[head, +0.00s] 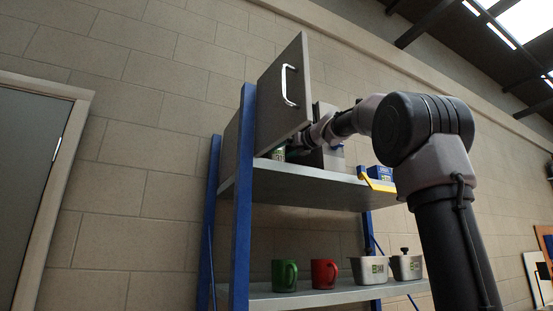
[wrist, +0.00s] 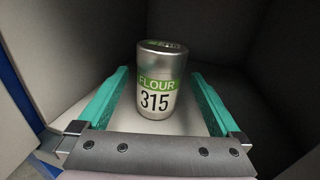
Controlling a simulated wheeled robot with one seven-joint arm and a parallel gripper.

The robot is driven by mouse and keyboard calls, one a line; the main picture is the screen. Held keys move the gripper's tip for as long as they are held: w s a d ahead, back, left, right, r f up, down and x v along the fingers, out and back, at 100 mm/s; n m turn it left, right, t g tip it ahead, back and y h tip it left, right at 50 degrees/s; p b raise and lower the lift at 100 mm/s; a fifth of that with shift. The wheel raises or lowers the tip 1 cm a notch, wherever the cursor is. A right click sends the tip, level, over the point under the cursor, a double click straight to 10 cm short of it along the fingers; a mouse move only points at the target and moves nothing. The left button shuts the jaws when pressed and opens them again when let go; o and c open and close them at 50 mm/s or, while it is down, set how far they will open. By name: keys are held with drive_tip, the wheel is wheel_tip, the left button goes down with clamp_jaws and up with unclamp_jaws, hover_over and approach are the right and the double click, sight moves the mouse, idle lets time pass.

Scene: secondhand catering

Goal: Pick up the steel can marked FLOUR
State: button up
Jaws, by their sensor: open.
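The steel can marked FLOUR (wrist: 158,82) stands upright inside a grey cabinet in the wrist view. It has a green label band and a white band with the number 315. My gripper (wrist: 160,76) is open, with one teal finger on each side of the can. Gaps show between both fingers and the can, and the jaws are empty. In the head view my arm reaches into the cabinet, and the open door hides much of the inside. A small silver and green patch shows below the door, but I cannot tell for sure that it is the can.
The grey cabinet door (head: 286,90) with its bright handle stands open beside my arm. A blue box (head: 380,173) and a yellow item (head: 378,184) are at the right of the upper shelf (head: 300,184). A green mug (head: 284,275), a red mug (head: 323,273) and steel pots (head: 369,270) stand below.

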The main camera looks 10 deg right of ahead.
drive_tip(key=shift+x, duration=0.85)
drive_tip(key=c, duration=1.5)
drive_tip(key=shift+c, duration=0.2)
